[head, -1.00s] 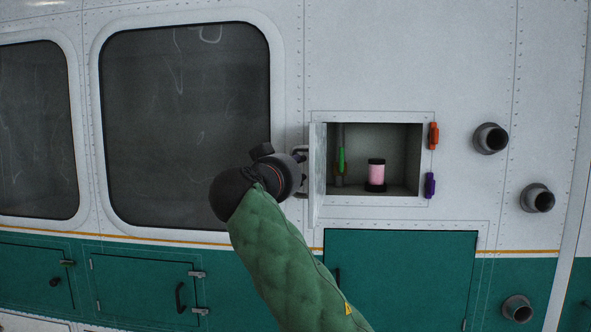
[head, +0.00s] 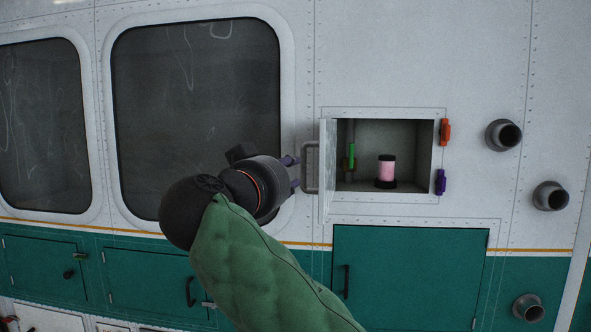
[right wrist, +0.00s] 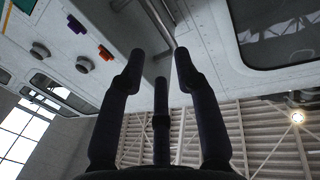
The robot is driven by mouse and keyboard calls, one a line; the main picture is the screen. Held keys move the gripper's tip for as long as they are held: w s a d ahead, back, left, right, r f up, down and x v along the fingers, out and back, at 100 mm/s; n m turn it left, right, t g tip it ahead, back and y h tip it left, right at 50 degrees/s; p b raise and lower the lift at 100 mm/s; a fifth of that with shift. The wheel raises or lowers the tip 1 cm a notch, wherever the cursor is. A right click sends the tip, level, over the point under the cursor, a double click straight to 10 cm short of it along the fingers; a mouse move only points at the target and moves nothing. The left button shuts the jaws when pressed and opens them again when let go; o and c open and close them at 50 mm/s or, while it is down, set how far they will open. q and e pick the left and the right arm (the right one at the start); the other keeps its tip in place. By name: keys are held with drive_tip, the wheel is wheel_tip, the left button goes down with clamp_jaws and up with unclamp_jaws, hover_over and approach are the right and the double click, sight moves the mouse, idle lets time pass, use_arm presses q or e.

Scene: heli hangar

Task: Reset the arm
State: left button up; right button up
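My right gripper (head: 291,173) is dark, at the end of my green-sleeved arm, and sits left of a small open hatch. Its fingers are spread apart and empty, just left of the grey handle (head: 311,166) on the hatch door (head: 328,170), with a small gap. The right wrist view shows the gripper (right wrist: 160,75) with several dark fingers apart, nothing between them. The door stands open, swung out to the left. My left gripper is not in view.
Inside the open compartment (head: 405,135) stand a pink canister with black ends (head: 386,172) and a green-marked rod (head: 351,158). Orange (head: 445,132) and purple (head: 440,182) latches sit on its right edge. Grey pipe stubs (head: 503,135) stick out of the wall further right.

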drive_tip(key=shift+v, duration=0.9)
